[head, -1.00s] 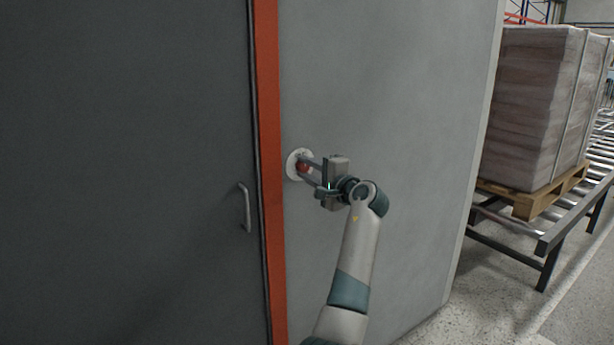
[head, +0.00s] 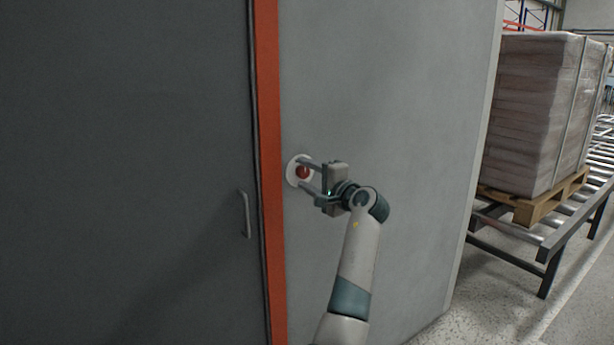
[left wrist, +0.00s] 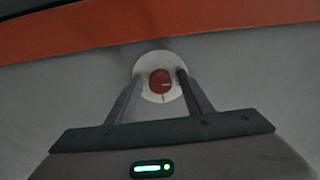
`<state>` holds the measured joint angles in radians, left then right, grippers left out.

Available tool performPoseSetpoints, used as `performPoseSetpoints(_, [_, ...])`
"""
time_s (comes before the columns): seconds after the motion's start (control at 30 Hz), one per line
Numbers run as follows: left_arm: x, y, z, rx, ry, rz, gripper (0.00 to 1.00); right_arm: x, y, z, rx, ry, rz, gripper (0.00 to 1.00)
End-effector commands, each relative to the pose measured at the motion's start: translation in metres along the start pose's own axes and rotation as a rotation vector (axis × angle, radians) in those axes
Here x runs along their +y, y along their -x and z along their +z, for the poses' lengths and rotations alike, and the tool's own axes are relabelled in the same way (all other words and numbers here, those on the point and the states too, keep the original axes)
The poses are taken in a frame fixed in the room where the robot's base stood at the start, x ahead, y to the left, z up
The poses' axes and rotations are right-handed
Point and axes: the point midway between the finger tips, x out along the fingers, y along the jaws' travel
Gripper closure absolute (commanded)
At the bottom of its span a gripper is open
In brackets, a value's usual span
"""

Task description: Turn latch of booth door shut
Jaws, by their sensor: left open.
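The booth door (head: 130,150) is dark grey and looks closed against the orange frame post (head: 267,150). The latch is a red round knob (head: 303,172) on a white disc (head: 292,177) on the grey wall right of the post. The knob also shows in the left wrist view (left wrist: 160,81), with a pale line on its face and a small mark on the disc below it. My left gripper (head: 304,173) is open, its fingers on either side of the knob, apparently clear of it. My right gripper is out of view.
A bar handle (head: 245,213) stands out from the door near its right edge. A wrapped stack (head: 530,115) sits on a wooden pallet (head: 530,207) on a roller conveyor (head: 540,240) at the right. The wall around the latch is clear.

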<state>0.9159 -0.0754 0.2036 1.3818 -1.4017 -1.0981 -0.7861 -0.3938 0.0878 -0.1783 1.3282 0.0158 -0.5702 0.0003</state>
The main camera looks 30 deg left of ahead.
Motion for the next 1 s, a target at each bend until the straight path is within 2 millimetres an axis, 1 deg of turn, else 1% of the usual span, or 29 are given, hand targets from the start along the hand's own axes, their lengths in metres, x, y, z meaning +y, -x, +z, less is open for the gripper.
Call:
performPoseSetpoints(0.17, [0.001,0.008,-0.001,0.001,-0.001,0.0,0.54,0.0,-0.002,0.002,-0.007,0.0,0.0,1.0])
performPoseSetpoints(0.27, [0.002,0.018,-0.001,0.001,0.0,-0.001,0.54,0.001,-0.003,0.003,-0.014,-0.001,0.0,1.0])
performPoseSetpoints(0.37, [0.002,0.032,-0.001,0.002,0.002,0.001,0.54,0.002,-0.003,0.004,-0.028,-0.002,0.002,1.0])
performPoseSetpoints(0.5, [0.002,0.058,-0.001,0.002,0.002,0.001,0.54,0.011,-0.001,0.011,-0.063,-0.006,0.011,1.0])
performPoseSetpoints(0.8, [0.002,0.119,-0.001,0.003,0.003,0.002,0.54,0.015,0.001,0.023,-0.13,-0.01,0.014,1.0])
performPoseSetpoints(1.0, [0.002,0.152,0.0,0.001,0.001,0.002,0.54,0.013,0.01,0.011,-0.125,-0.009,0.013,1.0])
